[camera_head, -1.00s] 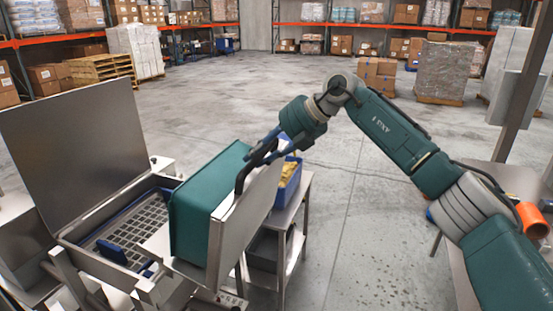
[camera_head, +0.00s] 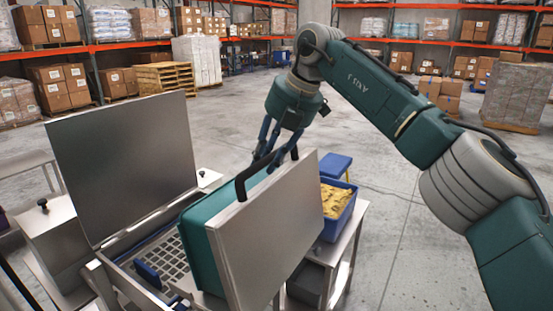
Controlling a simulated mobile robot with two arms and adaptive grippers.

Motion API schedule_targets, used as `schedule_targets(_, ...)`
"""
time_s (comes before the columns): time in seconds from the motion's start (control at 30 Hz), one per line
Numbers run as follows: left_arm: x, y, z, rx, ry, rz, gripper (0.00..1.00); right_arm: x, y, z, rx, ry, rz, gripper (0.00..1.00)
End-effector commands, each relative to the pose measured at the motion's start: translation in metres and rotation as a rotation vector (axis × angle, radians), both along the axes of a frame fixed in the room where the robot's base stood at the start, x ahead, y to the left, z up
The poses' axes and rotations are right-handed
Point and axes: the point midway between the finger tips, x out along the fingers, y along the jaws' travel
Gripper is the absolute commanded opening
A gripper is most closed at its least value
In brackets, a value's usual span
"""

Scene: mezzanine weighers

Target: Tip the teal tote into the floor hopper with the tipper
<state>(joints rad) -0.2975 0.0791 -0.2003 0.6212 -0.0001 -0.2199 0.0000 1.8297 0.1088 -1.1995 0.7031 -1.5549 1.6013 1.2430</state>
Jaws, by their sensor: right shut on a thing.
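The teal tote (camera_head: 203,232) lies on its side against the metal plate of the tipper (camera_head: 268,228), which stands steeply and hides most of the tote. Its open side appears turned toward the floor hopper, but its mouth and contents are hidden. The hopper's grating (camera_head: 172,264) lies left of the tote, with its metal lid (camera_head: 125,165) raised. My right gripper (camera_head: 268,158) is shut on the black handle (camera_head: 243,184) at the plate's top edge. My left gripper is out of view.
A blue bin with yellow contents (camera_head: 337,205) stands on a metal stand (camera_head: 345,250) right of the tipper. A blue lid or stool (camera_head: 336,165) shows behind it. A blue part (camera_head: 148,274) is on the hopper's grating. The concrete floor beyond is mostly clear.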

Motion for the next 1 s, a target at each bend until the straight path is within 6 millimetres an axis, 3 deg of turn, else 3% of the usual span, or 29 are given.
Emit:
schedule_targets(0.03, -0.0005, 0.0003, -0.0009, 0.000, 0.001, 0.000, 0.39, -0.0025, 0.0033, -0.0074, -0.012, 0.015, 0.004, 0.00)
schedule_targets(0.57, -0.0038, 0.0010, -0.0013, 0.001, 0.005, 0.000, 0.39, -0.0046, 0.0065, -0.0081, -0.022, 0.023, 0.006, 0.00)
schedule_targets(0.6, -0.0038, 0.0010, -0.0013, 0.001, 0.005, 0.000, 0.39, -0.0047, 0.0065, -0.0080, -0.022, 0.023, 0.006, 0.29)
schedule_targets(0.67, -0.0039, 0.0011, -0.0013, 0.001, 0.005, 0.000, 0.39, -0.0045, 0.0065, -0.0075, -0.021, 0.022, 0.005, 0.41)
schedule_targets(1.0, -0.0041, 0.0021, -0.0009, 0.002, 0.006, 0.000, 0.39, -0.0032, 0.0049, -0.0043, -0.017, 0.017, 0.002, 0.41)
